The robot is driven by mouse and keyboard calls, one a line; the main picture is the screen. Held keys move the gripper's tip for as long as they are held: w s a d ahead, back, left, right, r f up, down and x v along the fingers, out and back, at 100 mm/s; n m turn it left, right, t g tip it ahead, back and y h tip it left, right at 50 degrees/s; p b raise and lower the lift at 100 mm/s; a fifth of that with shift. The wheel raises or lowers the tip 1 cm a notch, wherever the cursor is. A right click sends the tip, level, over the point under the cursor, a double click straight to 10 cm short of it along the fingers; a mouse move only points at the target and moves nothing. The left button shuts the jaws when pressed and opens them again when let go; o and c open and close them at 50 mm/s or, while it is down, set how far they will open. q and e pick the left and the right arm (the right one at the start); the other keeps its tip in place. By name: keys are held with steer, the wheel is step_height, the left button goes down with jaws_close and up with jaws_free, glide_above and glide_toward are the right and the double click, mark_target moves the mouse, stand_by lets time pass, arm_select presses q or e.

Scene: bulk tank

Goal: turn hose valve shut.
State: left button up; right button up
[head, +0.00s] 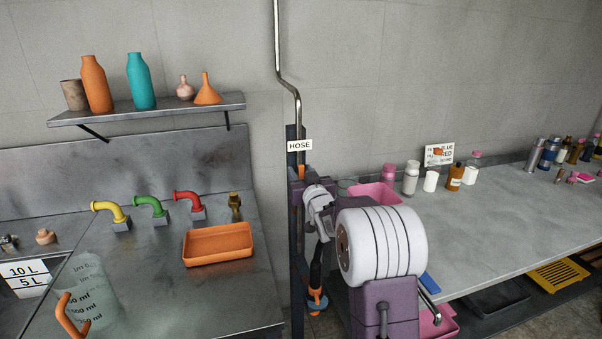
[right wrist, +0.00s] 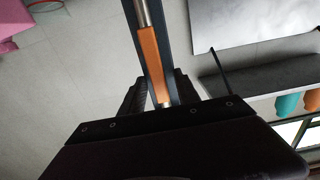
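The HOSE sign (head: 299,145) is on a dark post carrying a metal pipe (head: 298,105). The orange valve handle (head: 301,171) is just below the sign, partly hidden by my right arm. In the right wrist view the orange handle (right wrist: 151,55) lies lengthwise along the pipe. My right gripper (right wrist: 160,90) has its dark fingers apart, one on each side of the handle's near end. No firm contact shows. In the head view the right gripper (head: 302,183) is at the post, its fingertips hard to make out. My left gripper is not in view.
Left of the post is a steel sink counter with coloured taps (head: 151,207), an orange tray (head: 218,245) and a clear jug (head: 88,290). A shelf (head: 150,112) holds bottles above. A bench (head: 490,215) with bottles stands at right.

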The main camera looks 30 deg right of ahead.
jaws_close()
stand_by(1.3)
